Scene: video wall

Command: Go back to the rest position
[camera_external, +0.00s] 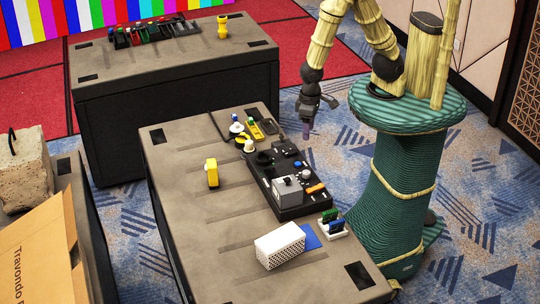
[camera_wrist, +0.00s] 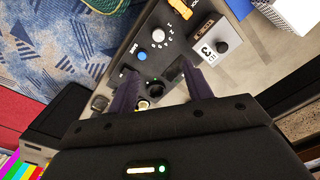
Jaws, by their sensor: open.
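My gripper (camera_external: 308,126) hangs beside the far right edge of the front table (camera_external: 190,215), to the right of a black control panel (camera_external: 285,211), with its fingers pointing down. In the wrist view my gripper (camera_wrist: 160,86) has its two dark fingers apart, with nothing held between them. The panel shows beyond the fingers there, with a white knob (camera_wrist: 158,36), a blue knob (camera_wrist: 142,56) and a grey box marked 3 (camera_wrist: 222,46).
A white perforated box (camera_external: 280,247) and a yellow object (camera_external: 211,173) stand on the front table. A second table (camera_external: 160,68) behind carries a tool rack (camera_external: 155,33). Patterned carpet is bare between the tables.

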